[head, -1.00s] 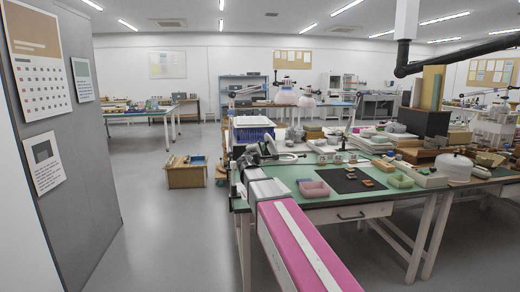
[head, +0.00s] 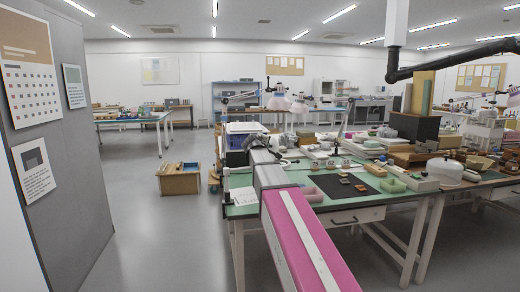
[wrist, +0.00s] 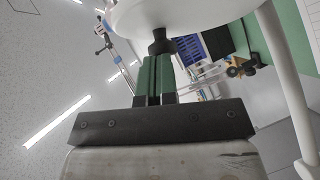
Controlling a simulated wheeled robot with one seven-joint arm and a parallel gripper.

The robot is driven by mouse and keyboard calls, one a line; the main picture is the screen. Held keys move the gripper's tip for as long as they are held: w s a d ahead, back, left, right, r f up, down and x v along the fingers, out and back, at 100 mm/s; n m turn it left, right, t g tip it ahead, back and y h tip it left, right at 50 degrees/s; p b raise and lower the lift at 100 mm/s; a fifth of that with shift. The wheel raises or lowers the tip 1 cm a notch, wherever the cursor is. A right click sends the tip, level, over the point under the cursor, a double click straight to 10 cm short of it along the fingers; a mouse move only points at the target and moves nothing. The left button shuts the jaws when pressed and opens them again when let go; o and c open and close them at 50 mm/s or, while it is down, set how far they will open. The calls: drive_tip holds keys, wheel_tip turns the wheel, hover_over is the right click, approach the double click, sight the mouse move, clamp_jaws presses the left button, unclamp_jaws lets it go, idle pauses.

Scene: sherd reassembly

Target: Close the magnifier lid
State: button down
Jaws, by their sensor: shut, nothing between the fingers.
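The magnifier's round white head (wrist: 185,12) fills the top of the wrist view, with a white arm (wrist: 285,90) running down the right. A small black knob (wrist: 161,42) sits under the head. My gripper (wrist: 156,58) has its green fingers together and empty, with their tips at or very near the knob; I cannot tell whether they touch. In the head view, part of the white magnifier (head: 288,161) shows just right of my arm's end, above the green table. My arm hides the rest, and the lid's angle is unclear.
The green table (head: 237,208) holds a blue crate (head: 243,130) behind my arm, a white sheet, a pink tray (head: 310,194) and a black mat (head: 338,189) with sherds. A wooden box (head: 179,182) stands on the floor at left, with open floor around it.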

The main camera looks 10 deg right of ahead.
sight(273, 144)
drive_tip(key=d, duration=0.1)
drive_tip(key=d+m+g+y, duration=0.1)
drive_tip(key=d+m+y, duration=0.1)
drive_tip(key=shift+w+d+r+g, duration=0.1)
drive_tip(key=shift+w+d+g, duration=0.2)
drive_tip(key=shift+w+d, duration=0.05)
drive_tip(key=d+y, duration=0.1)
drive_tip(key=d+m, duration=0.1)
drive_tip(key=d+f+m+g+y, duration=0.1)
drive_tip(key=shift+w+y, duration=0.3)
drive_tip(key=shift+w+d+f+m+g+y, duration=0.15)
drive_tip(key=shift+d+f+m+y, duration=0.15)
drive_tip(key=shift+d+y, duration=0.2)
drive_tip(key=shift+d+f+m+g+y, duration=0.15)
drive_tip(key=shift+d+f+m+y, duration=0.2)
drive_tip(key=shift+d, duration=0.2)
drive_tip(key=shift+w+d+f+m+g+y, duration=0.15)
drive_tip(key=shift+d+f+m+g+y, duration=0.15)
drive_tip(key=shift+d+f+m+y, duration=0.55)
drive_tip(key=shift+d+f+n, duration=0.3)
drive_tip(key=shift+f, duration=0.3)
